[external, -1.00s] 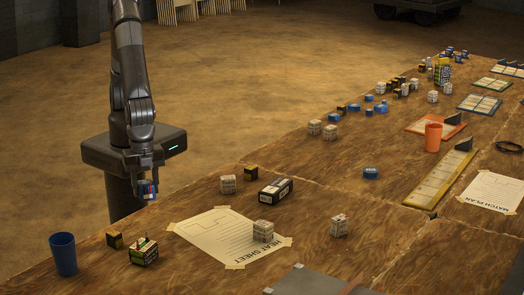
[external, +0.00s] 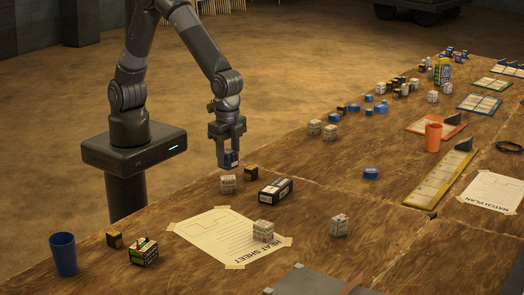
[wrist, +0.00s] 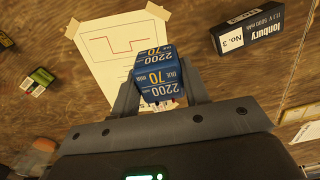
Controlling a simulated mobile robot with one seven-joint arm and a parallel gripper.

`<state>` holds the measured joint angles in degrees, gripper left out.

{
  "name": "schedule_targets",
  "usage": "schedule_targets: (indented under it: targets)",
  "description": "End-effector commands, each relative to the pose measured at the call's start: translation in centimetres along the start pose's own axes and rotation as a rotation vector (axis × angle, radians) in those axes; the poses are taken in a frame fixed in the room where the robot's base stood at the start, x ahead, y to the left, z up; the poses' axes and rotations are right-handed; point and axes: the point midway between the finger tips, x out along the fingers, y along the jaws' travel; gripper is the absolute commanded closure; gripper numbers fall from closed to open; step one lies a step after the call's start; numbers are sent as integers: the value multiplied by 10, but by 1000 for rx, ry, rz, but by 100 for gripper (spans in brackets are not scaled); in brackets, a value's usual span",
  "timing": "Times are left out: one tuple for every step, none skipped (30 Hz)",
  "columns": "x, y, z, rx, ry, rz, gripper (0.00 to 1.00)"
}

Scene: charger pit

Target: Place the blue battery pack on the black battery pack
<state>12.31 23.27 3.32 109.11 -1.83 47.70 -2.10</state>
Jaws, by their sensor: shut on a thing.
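The blue battery pack (wrist: 158,72), marked 2200 and 70, is held between the two fingers of my gripper (wrist: 160,100). In the external view my gripper (external: 229,155) is shut on the blue pack (external: 231,159), above the table near its far left edge. The black battery pack (external: 275,190), a long box with a white label, lies on the table to the right of and below the gripper in that view. It also shows at the upper right of the wrist view (wrist: 252,32), apart from the held pack.
A white block pack (external: 228,184) and a small black-and-yellow block (external: 251,172) stand close beside the black pack. The heat sheet (external: 212,232) is taped down in front, with a white block (external: 263,231) on it. A blue cup (external: 63,254) stands at left.

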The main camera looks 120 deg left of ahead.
Motion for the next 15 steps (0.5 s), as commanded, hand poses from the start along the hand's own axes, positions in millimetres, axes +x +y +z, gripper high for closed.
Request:
schedule_targets:
  targets:
    - [-3, -16, -1, -29, 2, 0, 88]
    - [-4, -24, -1, -42, 2, 0, 88]
    - [-5, -33, -1, -57, 3, 0, 88]
    - [-6, -38, -1, -68, 3, 0, 88]
    - [-6, -43, -1, -76, 3, 0, 88]
    - [-7, -49, -1, -85, 3, 0, 88]
    - [-7, -52, -1, -91, 3, 0, 88]
    - [-8, -55, 0, -96, 2, 0, 88]
    - [-7, -59, -1, -100, 2, 0, 88]
    - [-6, -62, -1, -103, 2, 0, 88]
    - [-4, -66, -2, -105, 1, -1, 88]
    - [-1, -72, -4, -108, 0, -1, 88]
    - [2, -77, -5, -109, 0, -1, 88]
    - [6, -82, -7, -109, -1, -1, 88]
    - [12, -91, -9, -111, -2, -1, 88]
